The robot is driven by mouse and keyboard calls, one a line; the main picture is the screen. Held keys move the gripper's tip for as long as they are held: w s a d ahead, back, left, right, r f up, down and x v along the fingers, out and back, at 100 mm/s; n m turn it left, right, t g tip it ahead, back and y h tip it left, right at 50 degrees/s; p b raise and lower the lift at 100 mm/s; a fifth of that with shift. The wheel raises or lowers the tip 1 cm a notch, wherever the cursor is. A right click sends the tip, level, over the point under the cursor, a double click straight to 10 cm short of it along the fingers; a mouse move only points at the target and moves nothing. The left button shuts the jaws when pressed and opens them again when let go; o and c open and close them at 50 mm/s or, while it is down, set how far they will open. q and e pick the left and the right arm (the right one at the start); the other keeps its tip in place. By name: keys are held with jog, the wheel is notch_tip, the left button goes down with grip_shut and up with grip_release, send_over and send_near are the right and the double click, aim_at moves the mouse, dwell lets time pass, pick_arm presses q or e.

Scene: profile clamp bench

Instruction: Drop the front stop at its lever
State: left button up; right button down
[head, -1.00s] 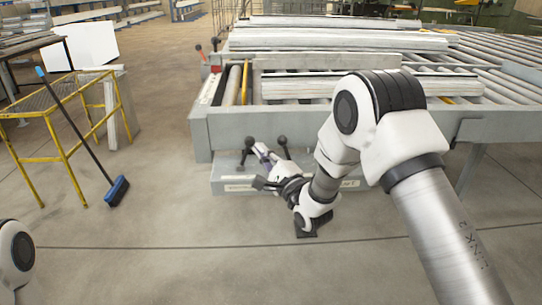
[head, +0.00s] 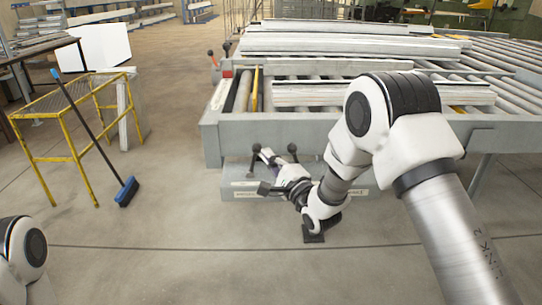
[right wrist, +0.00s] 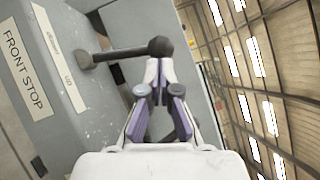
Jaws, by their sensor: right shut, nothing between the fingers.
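The front stop's lever (right wrist: 120,52) is a dark rod with a round black knob. It stands out from a grey box (right wrist: 60,115) labelled FRONT STOP. In the head view the lever's knob (head: 256,148) stands upright at the left of the low grey box under the bench. My right gripper (head: 266,156) is just right of this knob. In the right wrist view its fingertips (right wrist: 159,66) are together and empty, just short of the knob; I cannot tell whether they touch. My left gripper is not in view.
A second black-knobbed lever (head: 292,149) stands to the right, close to my right gripper. The roller bench (head: 310,127) with metal profiles is above and behind. A yellow stand (head: 68,150) and a blue broom (head: 126,191) are at left. The floor in front is clear.

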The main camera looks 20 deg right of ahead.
aim_at(256, 148)
jog(key=shift+w+a+r+n+g+p, duration=0.2)
jog(key=shift+a+r+n+g+p, duration=0.4)
jog(key=shift+a+r+n+p, duration=0.4)
jog(key=shift+w+a+n+g+p, duration=0.25)
jog(key=shift+n+p, duration=0.35)
jog(key=shift+p, duration=0.3)
jog(key=shift+w+a+n+g+p, duration=0.1)
jog(key=shift+a+n+g+p, duration=0.45)
jog(key=shift+a+n+p, duration=0.25)
jog(key=shift+w+a+f+n+g+h+p, duration=0.1)
jog(key=shift+a+n+g+h+p, duration=0.1)
jog(key=shift+n+g+h+p, duration=0.25)
